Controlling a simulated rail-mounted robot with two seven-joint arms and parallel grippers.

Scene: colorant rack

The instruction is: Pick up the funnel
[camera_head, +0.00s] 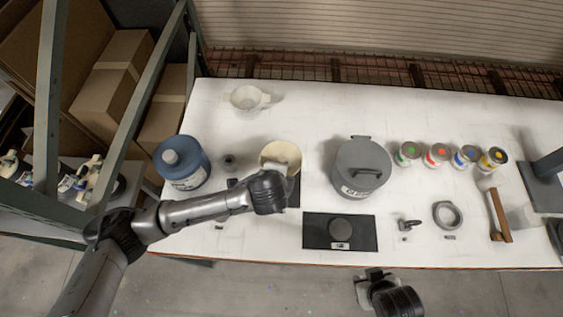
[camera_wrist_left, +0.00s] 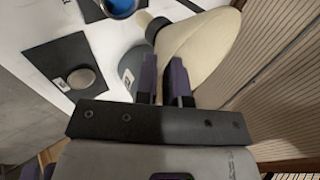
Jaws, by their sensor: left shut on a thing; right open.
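The cream, cone-shaped funnel (camera_head: 281,153) is at the end of my left arm, over the table's middle left. In the left wrist view its wide, pale body (camera_wrist_left: 205,45) fills the space just beyond the fingers. My left gripper (camera_wrist_left: 166,85) is shut on the funnel; the exact contact is partly hidden behind the fingers. In the head view the left gripper's fingers are hidden by the wrist (camera_head: 267,193). My right gripper (camera_head: 367,284) is open and empty, low in front of the table's front edge.
A blue jug (camera_head: 181,163) stands left of the funnel and a grey lidded pot (camera_head: 361,168) right of it. A white cup-like vessel (camera_head: 247,98) is behind. A black plate (camera_head: 365,235) with a disc lies in front. Several small paint cans (camera_head: 436,155) stand right.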

